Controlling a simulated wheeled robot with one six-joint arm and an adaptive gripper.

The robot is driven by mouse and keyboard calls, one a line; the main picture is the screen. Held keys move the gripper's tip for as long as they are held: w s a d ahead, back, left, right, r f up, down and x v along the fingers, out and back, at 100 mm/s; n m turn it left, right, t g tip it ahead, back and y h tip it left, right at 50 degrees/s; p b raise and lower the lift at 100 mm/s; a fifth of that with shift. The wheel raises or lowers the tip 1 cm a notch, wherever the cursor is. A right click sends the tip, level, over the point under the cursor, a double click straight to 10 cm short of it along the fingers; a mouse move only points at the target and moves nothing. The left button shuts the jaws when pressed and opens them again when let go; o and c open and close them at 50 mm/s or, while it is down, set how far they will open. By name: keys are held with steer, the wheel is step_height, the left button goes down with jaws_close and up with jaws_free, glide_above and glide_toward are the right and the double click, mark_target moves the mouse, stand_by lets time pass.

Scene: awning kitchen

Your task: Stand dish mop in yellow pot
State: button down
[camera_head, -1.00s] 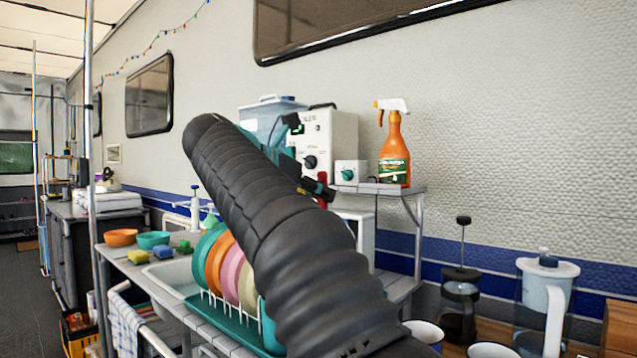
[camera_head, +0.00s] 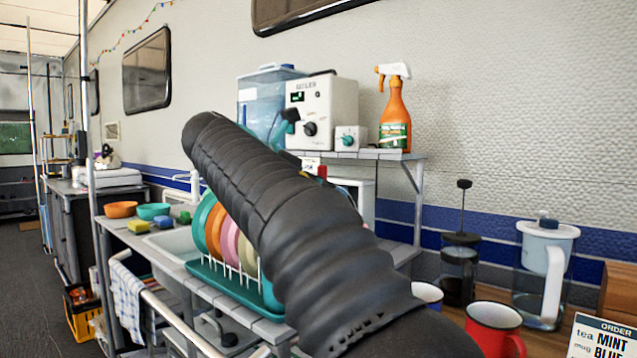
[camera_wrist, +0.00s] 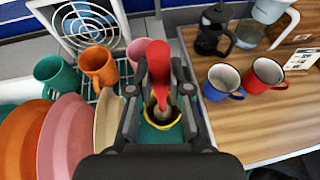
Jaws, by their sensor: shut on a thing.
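In the wrist view my gripper (camera_wrist: 159,78) is shut on the dish mop (camera_wrist: 158,62), which has a red upper end and a pale lower part. The yellow pot (camera_wrist: 149,117) shows its rim between my fingers, around the pale lower part of the mop in the picture. I cannot tell how deep the mop reaches or whether it touches the pot. In the head view my arm hides the gripper, the pot and most of the mop.
The dish rack (camera_head: 222,284) with several plates (camera_wrist: 68,135) stands left of the pot. Orange (camera_wrist: 98,66) and teal (camera_wrist: 54,73) cups are behind the plates. Blue (camera_wrist: 223,80) and red (camera_wrist: 266,75) mugs stand right on the wooden counter (camera_wrist: 245,122).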

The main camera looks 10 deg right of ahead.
steer(key=shift+f, duration=0.15)
steer(key=c, duration=1)
jaws_free()
steer(key=v, duration=1.2)
